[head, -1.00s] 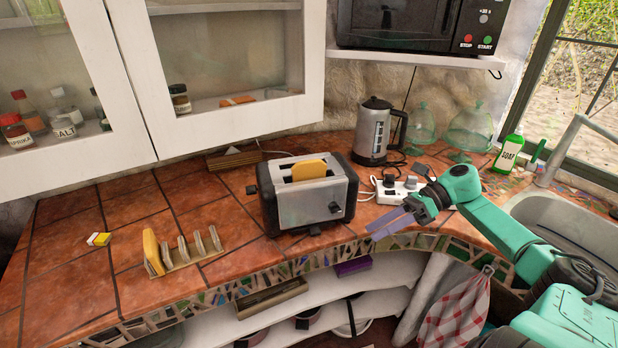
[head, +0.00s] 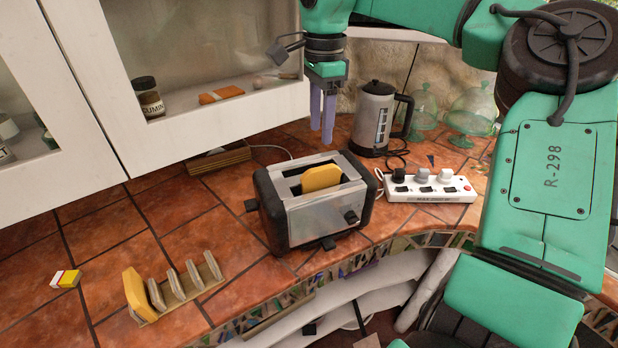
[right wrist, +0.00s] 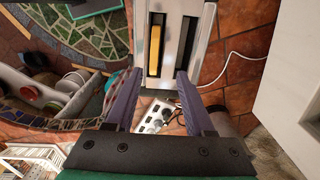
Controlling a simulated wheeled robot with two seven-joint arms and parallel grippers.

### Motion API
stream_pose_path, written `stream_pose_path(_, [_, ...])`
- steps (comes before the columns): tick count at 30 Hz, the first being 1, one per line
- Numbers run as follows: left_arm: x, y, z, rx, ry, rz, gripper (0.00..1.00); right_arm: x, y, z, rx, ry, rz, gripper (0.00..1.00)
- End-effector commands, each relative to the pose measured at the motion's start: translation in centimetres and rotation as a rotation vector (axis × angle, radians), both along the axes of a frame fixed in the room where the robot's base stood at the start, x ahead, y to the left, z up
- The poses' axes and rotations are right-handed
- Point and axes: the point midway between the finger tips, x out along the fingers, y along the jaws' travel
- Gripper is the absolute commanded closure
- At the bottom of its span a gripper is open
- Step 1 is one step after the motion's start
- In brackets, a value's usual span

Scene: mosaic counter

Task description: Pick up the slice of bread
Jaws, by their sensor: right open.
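A yellow slice of bread (head: 321,178) stands in one slot of the silver and black toaster (head: 318,222), its top above the slot. It also shows in the right wrist view (right wrist: 155,48), with the other slot empty beside it. Another yellow slice (head: 137,294) stands at the left end of a wooden rack (head: 208,285) on the counter. My right gripper (head: 322,138) is open and empty, pointing down above the back of the toaster, apart from the bread. In the right wrist view my two purple fingers (right wrist: 152,78) are spread. My left gripper is not in view.
A power strip (head: 428,188) with plugs lies right of the toaster, with a kettle (head: 374,120) and glass jars behind. The open wall cabinet (head: 215,125) is close left of my right gripper.

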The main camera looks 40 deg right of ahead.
Motion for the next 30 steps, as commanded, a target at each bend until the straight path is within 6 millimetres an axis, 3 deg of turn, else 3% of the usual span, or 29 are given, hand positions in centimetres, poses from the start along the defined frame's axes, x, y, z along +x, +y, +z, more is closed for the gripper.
stream_pose_path(3, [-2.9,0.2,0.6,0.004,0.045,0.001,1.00,0.0,0.0,-3.0,0.005,0.003,0.002,0.46])
stream_pose_path(8, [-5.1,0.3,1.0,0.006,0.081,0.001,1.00,0.1,0.0,-5.7,0.004,0.001,0.000,0.46])
stream_pose_path(11, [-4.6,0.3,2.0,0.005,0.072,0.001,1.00,0.2,0.1,-6.9,0.003,0.003,0.001,0.46])
stream_pose_path(14, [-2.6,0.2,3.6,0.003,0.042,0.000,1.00,0.4,0.2,-8.6,0.005,0.006,0.000,0.46])
stream_pose_path(17, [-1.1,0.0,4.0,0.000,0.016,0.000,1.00,0.5,0.2,-10.6,0.004,0.003,-0.001,0.46])
stream_pose_path(24, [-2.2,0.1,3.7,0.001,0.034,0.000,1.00,0.5,0.2,-11.3,0.003,-0.002,-0.001,0.46])
stream_pose_path(28, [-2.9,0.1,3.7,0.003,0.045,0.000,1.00,0.5,0.2,-11.3,0.003,-0.002,-0.001,0.96])
stream_pose_path(30, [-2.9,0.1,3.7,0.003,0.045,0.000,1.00,0.5,0.2,-11.3,0.003,-0.002,-0.001,1.00])
